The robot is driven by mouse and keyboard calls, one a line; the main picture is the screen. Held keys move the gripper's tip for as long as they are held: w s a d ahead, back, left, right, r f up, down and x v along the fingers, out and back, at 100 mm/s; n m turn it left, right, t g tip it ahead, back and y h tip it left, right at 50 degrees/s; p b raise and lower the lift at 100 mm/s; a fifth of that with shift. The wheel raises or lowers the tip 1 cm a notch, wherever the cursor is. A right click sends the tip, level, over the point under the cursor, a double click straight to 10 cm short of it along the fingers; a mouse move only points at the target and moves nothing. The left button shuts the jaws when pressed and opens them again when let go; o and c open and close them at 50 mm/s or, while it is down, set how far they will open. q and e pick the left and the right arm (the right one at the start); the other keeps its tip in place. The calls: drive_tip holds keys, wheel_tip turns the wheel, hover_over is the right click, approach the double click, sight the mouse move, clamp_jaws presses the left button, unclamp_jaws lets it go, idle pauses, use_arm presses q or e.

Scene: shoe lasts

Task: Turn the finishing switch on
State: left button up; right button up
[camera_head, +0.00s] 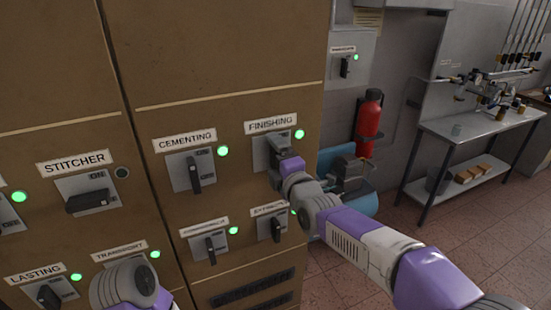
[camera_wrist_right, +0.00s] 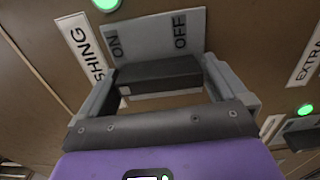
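The finishing switch (camera_head: 259,150) is on the brown cabinet, under its FINISHING label (camera_head: 271,124). The round lamp (camera_head: 299,134) beside it glows green. In the right wrist view its dark handle (camera_wrist_right: 158,76) lies lengthwise between the ON and OFF marks, which is upright on the cabinet. My right gripper (camera_head: 279,160) is at the switch and hides part of it in the head view. In the right wrist view its fingers (camera_wrist_right: 165,95) are wide apart, one near each end of the handle; I cannot tell whether they touch it. My left gripper is not in view.
The cementing switch (camera_head: 194,174) and a smaller extra switch (camera_head: 271,228) are close by, both with green lamps. The stitcher switch (camera_head: 88,197) has a level handle and dark lamp. A red extinguisher (camera_head: 368,120) and a metal table (camera_head: 478,126) stand to the right.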

drive_tip(key=shift+s, duration=0.1)
drive_tip(key=v, duration=0.7)
drive_tip(key=shift+s+d, duration=0.15)
